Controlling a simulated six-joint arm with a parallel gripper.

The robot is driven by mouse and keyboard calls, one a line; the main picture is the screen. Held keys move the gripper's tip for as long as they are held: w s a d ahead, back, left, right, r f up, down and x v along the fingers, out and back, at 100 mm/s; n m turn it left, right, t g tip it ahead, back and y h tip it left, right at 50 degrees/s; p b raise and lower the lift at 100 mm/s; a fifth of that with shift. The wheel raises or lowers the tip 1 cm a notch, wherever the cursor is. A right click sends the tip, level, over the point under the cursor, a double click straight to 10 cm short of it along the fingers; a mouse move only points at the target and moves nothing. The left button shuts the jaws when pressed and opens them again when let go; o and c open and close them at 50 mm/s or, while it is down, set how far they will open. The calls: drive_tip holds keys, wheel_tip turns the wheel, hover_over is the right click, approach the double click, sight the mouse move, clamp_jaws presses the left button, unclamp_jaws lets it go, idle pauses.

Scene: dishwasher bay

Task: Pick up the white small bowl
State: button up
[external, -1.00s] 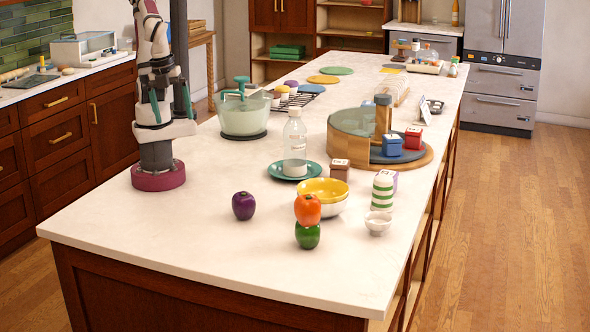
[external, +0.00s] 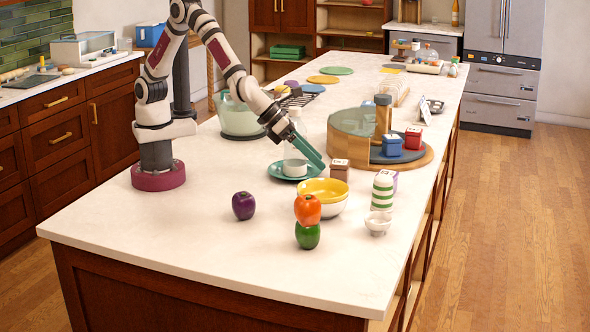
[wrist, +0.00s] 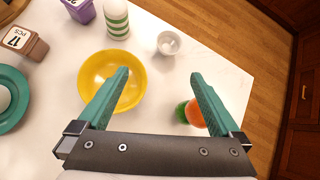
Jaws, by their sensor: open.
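The white small bowl (external: 378,223) sits upright on the white counter, near its right edge and in front of the green-striped jar (external: 382,192). In the wrist view the white small bowl (wrist: 168,43) is empty and lies ahead of the fingers. My gripper (external: 317,160) has teal fingers and hangs above the counter near the teal plate, behind and left of the bowl. In the wrist view my gripper (wrist: 160,75) is open with nothing between its fingertips. Its left finger covers part of the yellow bowl (wrist: 98,75).
The yellow bowl (external: 334,206) stands left of the white one. An orange item (external: 307,210) appears above a green one (external: 307,237). A brown box (external: 339,170), the teal plate (external: 279,173) and a purple item (external: 243,205) are nearby.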

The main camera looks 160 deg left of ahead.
wheel_tip(320, 180, down, 5)
drive_tip(key=w+a+m, duration=0.3)
approach(378, 225)
drive_tip(key=shift+t+h, duration=0.3)
drive_tip(key=s+a+f, duration=0.1)
drive_tip(key=f, duration=0.1)
drive_tip(key=s+a+f, duration=0.1)
drive_tip(key=a, duration=0.1)
drive_tip(key=shift+s+a+f, duration=0.15)
drive_tip(key=shift+s+f, duration=0.25)
drive_tip(key=x, duration=0.6)
drive_tip(key=c, duration=1.4)
drive_tip(key=shift+o, duration=0.2)
